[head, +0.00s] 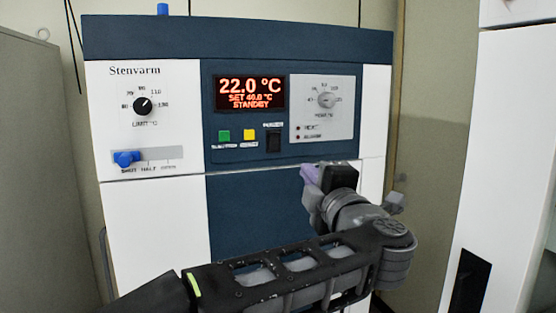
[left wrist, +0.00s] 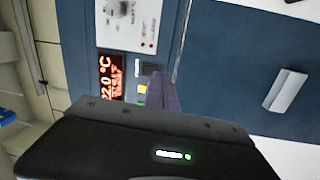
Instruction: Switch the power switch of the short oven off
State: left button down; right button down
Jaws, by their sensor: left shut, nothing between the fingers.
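The oven (head: 240,45) has a blue and white front, and its lit display (head: 250,93) reads 22.0 °C, SET 40.0 °C, STANDBY. The black power switch (head: 273,140) sits below the display, right of a green and a yellow button. Which way it is tipped is too small to tell. My left gripper (head: 311,175) is shut and empty, its purple fingertips below and right of the switch. In the left wrist view, the fingers (left wrist: 163,92) point toward the panel close to the switch (left wrist: 151,69). I cannot tell whether they touch it. My right gripper is out of view.
A limit dial (head: 142,106) and a blue slider knob (head: 126,158) are on the panel's left. Another dial (head: 326,100) is on its right. A grey cabinet (head: 40,180) stands at left, a white cabinet (head: 510,150) at right.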

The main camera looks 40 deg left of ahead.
pick_arm(q)
jog(key=shift+n+g+y, duration=0.4)
jog(key=shift+n+g, duration=0.1)
jog(key=shift+n, duration=0.4)
jog(key=s+r, duration=0.1)
jog(key=s, duration=0.1)
jog(key=s+d+r, duration=0.1)
jog(key=shift+s+r, duration=0.35)
jog(key=shift+r, duration=0.05)
jog(key=shift+a, duration=0.1)
jog(key=p, duration=0.7)
send_near(273, 137)
jog(key=x, duration=0.5)
jog(key=shift+w+a+r, duration=0.15)
jog(key=shift+w+a, duration=0.45)
jog(key=shift+a, duration=0.15)
